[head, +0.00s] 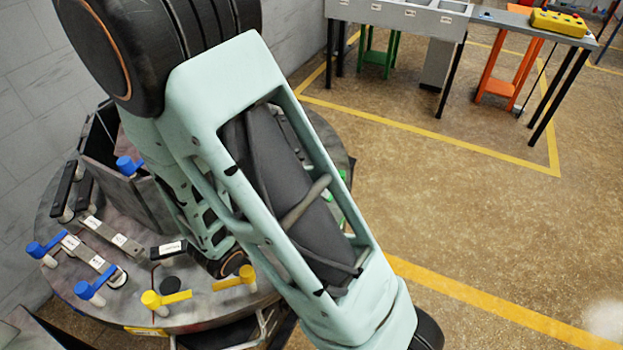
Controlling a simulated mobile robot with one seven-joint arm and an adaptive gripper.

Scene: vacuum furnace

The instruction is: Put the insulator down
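My pale green and black arm fills the middle of the head view and covers much of the round furnace platform (210,314). My gripper is not visible; the arm or the frame edge hides it. I cannot pick out the insulator with certainty. Short white cylinders sit under some coloured handles on the platform, including a blue handle (90,290) and a yellow handle (165,298). Whether any of these is the insulator I cannot tell. Whether my gripper holds anything is hidden.
Labelled metal bars (88,252) and a dark open box (125,170) are on the platform. A grey wall stands at left. At the back right are a grey bench (400,20), green and orange stools (505,70), and a yellow control box (558,23). The right floor is clear.

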